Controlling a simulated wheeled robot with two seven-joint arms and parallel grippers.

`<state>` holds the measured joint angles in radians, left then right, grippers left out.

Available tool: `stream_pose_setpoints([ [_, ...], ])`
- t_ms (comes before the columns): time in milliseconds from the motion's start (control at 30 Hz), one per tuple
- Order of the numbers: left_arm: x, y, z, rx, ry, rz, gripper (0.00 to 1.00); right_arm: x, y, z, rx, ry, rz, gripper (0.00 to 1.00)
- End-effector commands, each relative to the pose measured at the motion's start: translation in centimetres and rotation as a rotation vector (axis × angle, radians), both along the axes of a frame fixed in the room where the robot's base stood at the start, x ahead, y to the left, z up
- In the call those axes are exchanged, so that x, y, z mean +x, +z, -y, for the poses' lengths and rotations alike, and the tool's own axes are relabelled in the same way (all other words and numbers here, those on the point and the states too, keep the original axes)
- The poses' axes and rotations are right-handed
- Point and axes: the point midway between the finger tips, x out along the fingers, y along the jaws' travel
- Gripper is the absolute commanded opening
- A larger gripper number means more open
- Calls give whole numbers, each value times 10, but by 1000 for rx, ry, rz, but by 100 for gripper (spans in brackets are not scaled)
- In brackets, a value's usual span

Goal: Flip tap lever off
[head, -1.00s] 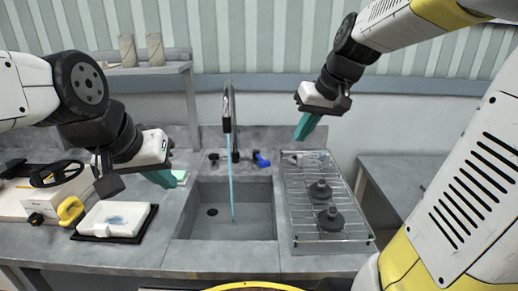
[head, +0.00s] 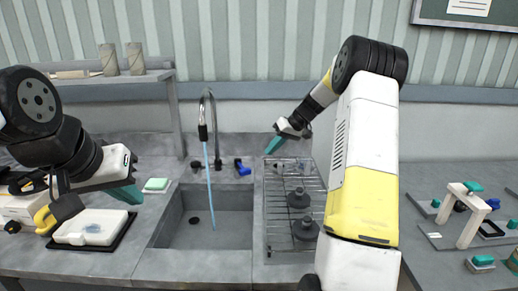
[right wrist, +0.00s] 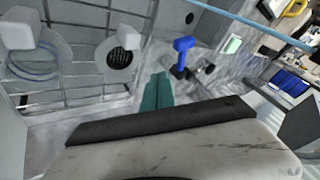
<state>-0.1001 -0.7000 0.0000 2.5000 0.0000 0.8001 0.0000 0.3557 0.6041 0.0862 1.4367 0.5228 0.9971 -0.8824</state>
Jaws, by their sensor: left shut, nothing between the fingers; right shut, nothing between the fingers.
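The tap (head: 208,115) stands behind the sink (head: 205,215), and a thin blue stream of water (head: 209,185) runs from its spout into the basin. The blue tap lever (head: 242,167) is to the right of the tap base; it also shows in the right wrist view (right wrist: 183,46). My right gripper (head: 272,148) is shut and empty, above the rack, to the right of the lever and apart from it. Its teal fingertips (right wrist: 158,88) point toward the lever side in the right wrist view. My left gripper (head: 138,195) is shut and empty, left of the sink.
A wire rack (head: 285,235) with dark round weights (head: 303,230) lies right of the sink. A green sponge (head: 156,184) and a white tray item (head: 92,227) lie to the left. A shelf with cardboard rolls (head: 108,60) is behind. A white stand (head: 470,215) is far right.

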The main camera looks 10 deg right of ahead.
Motion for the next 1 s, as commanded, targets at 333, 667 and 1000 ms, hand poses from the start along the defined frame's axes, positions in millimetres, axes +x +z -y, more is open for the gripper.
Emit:
stream_pose_setpoints([
  [333,0,0,0,0,0,0,0,19,-58,-41,-1,1,-2,0],
  [667,0,0,0,0,0,0,0,11,-55,-75,-2,0,0,0],
  [1000,0,0,0,0,0,0,0,11,-55,-76,-2,-1,-1,0],
])
